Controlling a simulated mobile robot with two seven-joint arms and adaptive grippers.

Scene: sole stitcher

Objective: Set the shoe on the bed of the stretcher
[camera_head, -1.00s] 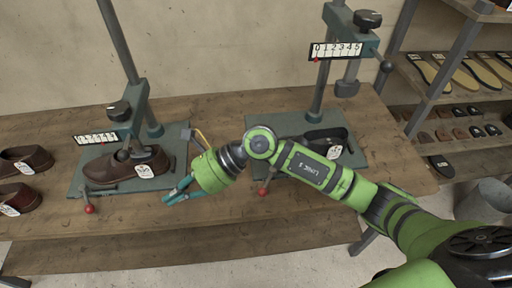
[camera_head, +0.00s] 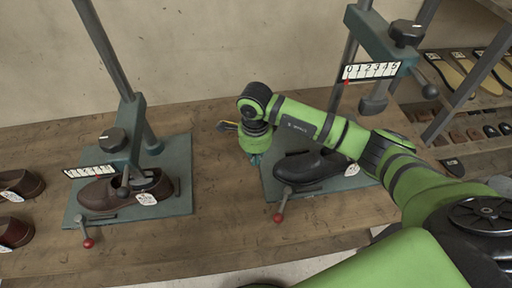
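A black shoe (camera_head: 312,167) with a white tag lies on the teal bed (camera_head: 268,184) of the right stretcher. My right gripper (camera_head: 256,159) points down at the left back edge of that bed, left of the shoe's toe and apart from it. Its fingers are small and mostly hidden below the wrist, so I cannot tell whether they are open. The left stretcher's bed (camera_head: 183,190) carries a brown shoe (camera_head: 98,194) with a tag, under its press head (camera_head: 118,150). My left gripper is out of view.
Two brown shoes (camera_head: 18,184) lie at the left table edge. The right stretcher's head (camera_head: 385,50) hangs above its bed, and a red-knobbed lever (camera_head: 278,217) sticks out in front. Shelves with soles (camera_head: 450,70) stand at right.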

